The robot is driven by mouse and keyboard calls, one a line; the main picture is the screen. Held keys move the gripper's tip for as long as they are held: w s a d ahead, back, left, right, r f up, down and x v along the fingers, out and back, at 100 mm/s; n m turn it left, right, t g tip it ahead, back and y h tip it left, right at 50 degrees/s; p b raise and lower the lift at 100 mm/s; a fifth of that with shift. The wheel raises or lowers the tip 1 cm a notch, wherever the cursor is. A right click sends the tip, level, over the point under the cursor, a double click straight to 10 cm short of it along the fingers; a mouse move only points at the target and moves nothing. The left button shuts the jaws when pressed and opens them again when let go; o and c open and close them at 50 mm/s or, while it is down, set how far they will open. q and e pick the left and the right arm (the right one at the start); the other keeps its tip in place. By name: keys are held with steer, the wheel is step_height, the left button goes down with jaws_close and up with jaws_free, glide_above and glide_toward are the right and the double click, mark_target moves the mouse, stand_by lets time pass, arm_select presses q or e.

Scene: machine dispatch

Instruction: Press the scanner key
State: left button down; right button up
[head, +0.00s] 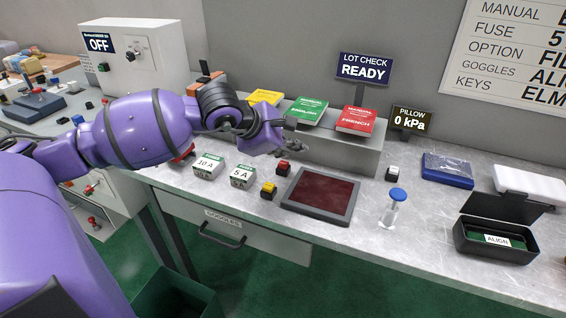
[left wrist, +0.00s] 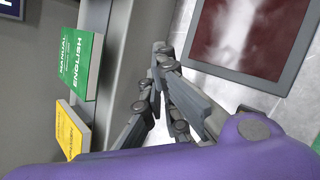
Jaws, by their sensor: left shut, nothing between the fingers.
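The flat dark-framed panel with a dark red screen (head: 320,194), which looks like the scanner, lies on the bench. It also shows at the top of the left wrist view (left wrist: 245,35). A red key (head: 283,167) and a yellow key (head: 268,190) stand at its left side; a white key (head: 392,173) stands further right. I cannot tell which is the scanner key. My left gripper (head: 277,149) is shut and empty, above the bench just behind the red key. Its closed fingertips show in the left wrist view (left wrist: 162,52). My right gripper is not in view.
Small boxes marked 10 A (head: 208,167) and 5 A (head: 243,177) stand left of the keys. A grey ledge (head: 345,152) with yellow, green and red manuals is behind. A blue-capped vial (head: 394,209) and black open case (head: 497,225) stand right.

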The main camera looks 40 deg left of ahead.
arm_select(q)
step_height(320, 180, up, 4)
steer(key=shift+r+p, duration=0.25)
steer(key=shift+p, duration=0.55)
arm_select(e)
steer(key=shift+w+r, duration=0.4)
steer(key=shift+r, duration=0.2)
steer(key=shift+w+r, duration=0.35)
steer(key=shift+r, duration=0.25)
